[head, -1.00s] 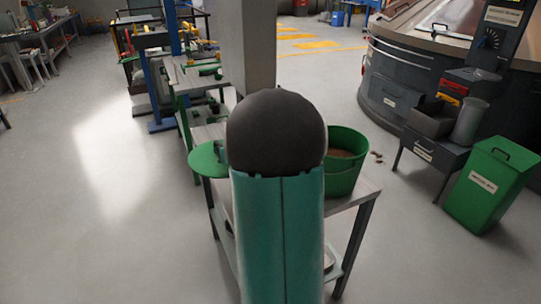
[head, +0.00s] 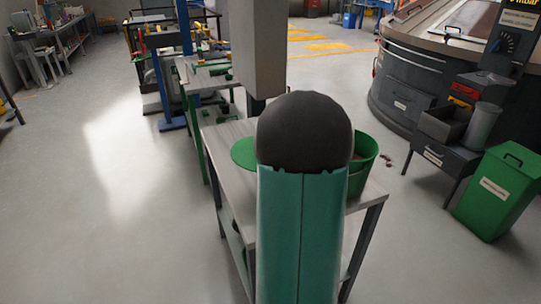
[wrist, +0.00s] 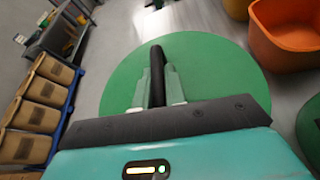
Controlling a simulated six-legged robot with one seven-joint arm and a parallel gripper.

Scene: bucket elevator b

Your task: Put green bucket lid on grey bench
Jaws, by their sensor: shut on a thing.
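The green bucket lid (wrist: 215,75) is a flat round disc with a dark bar handle (wrist: 158,60). My gripper (wrist: 160,75) is shut on this handle, one finger on each side, in the wrist view. In the head view the lid (head: 243,153) shows left of my arm, over the far left part of the grey bench (head: 226,172). I cannot tell whether it touches the bench top. My arm hides part of the lid and the gripper there. The green bucket (head: 364,158) stands on the bench's right side, partly hidden by my arm.
A grey column (head: 257,45) rises behind the bench. A green lidded bin (head: 495,190) and a dark stand (head: 445,153) are at the right. An orange container (wrist: 290,35) shows in the wrist view. Floor left of the bench is clear.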

